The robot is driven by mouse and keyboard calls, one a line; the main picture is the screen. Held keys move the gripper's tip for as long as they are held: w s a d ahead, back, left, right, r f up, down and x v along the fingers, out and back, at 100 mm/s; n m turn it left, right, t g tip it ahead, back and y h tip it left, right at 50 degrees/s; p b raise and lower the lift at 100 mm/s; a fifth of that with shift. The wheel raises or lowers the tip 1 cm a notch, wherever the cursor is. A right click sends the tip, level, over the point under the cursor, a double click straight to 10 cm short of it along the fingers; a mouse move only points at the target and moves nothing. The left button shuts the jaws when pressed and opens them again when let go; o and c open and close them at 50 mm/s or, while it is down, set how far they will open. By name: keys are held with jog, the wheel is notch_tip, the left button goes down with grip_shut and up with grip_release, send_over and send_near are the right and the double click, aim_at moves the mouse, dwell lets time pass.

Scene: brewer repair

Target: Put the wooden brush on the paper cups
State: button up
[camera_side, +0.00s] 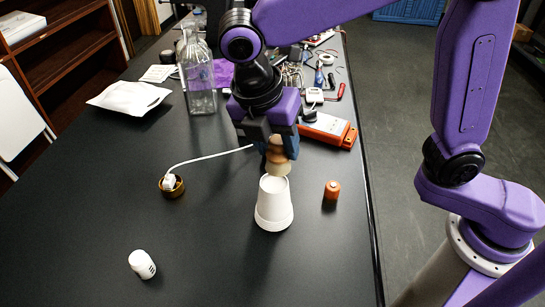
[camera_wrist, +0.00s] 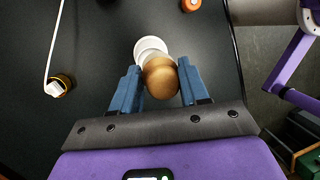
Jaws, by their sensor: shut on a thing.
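The wooden brush (camera_side: 278,166) is light brown with a rounded end. My gripper (camera_side: 281,150) is shut on it, with blue fingers on either side. In the wrist view the round wooden top of the brush (camera_wrist: 160,78) sits between the two fingers (camera_wrist: 160,70). The white paper cups (camera_side: 273,207) stand upside down in a stack on the black table, right below the brush. In the wrist view the cups (camera_wrist: 149,46) show just beyond the brush and are partly hidden by it. I cannot tell whether the brush touches the top of the cups.
A small orange cylinder (camera_side: 332,190) stands right of the cups. A brown bowl (camera_side: 172,187) with a white cord end is at left, and a white bottle (camera_side: 142,264) at front left.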

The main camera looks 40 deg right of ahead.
aim_at(269, 151)
jog(key=shift+w+a+f, duration=0.1)
jog(key=shift+w+f, duration=0.05)
jog(key=shift+f, duration=0.85)
jog(key=shift+w+a+f, duration=0.1)
jog(key=shift+w+f, duration=0.05)
jog(key=shift+f, duration=0.8)
jog(key=shift+f, duration=0.15)
jog(key=o, duration=1.1)
jog(key=shift+c, duration=0.2)
jog(key=v, duration=1.2)
jog(key=shift+s, duration=0.1)
jog(key=s+d+f+m+y, duration=0.1)
jog(key=s+d+f+m, duration=0.3)
jog(key=d, duration=0.4)
jog(key=s+d+f+m+y, duration=0.1)
jog(key=s+d+f+m, duration=0.2)
jog(key=s+d, duration=0.4)
jog(key=s+d+f+m+y, duration=0.1)
jog(key=s+d+f+m, duration=0.3)
jog(key=d, duration=0.5)
jog(key=shift+s+d+f+m+y, duration=0.35)
jog(key=shift+s+f, duration=0.35)
jog(key=shift+s, duration=0.15)
